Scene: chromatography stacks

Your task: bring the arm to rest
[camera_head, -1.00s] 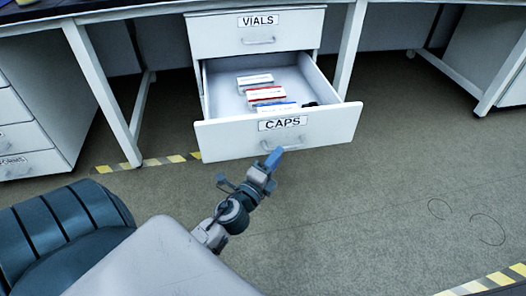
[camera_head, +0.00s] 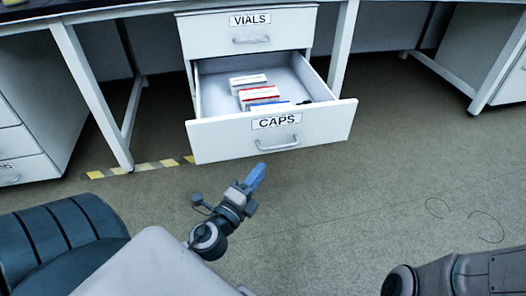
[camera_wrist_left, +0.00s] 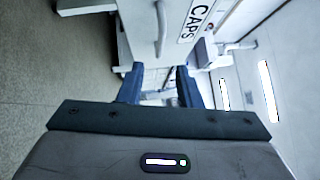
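My left gripper (camera_head: 256,176) is in front of and below the open CAPS drawer (camera_head: 225,143) in the head view. In the left wrist view its two blue fingers (camera_wrist_left: 160,84) stand apart with nothing between them. The drawer's metal handle (camera_head: 278,146) is clear of the fingers; it also shows in the left wrist view (camera_wrist_left: 162,28). My right arm (camera_head: 455,275) shows at the lower right of the head view, but its gripper is out of the picture.
The CAPS drawer stands pulled out under the shut VIALS drawer (camera_head: 215,38). It holds white, red and blue boxes (camera_head: 258,94). Table legs (camera_head: 92,95) stand either side. The floor (camera_head: 340,200) in front is free, with yellow-striped tape (camera_head: 143,167) at the left.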

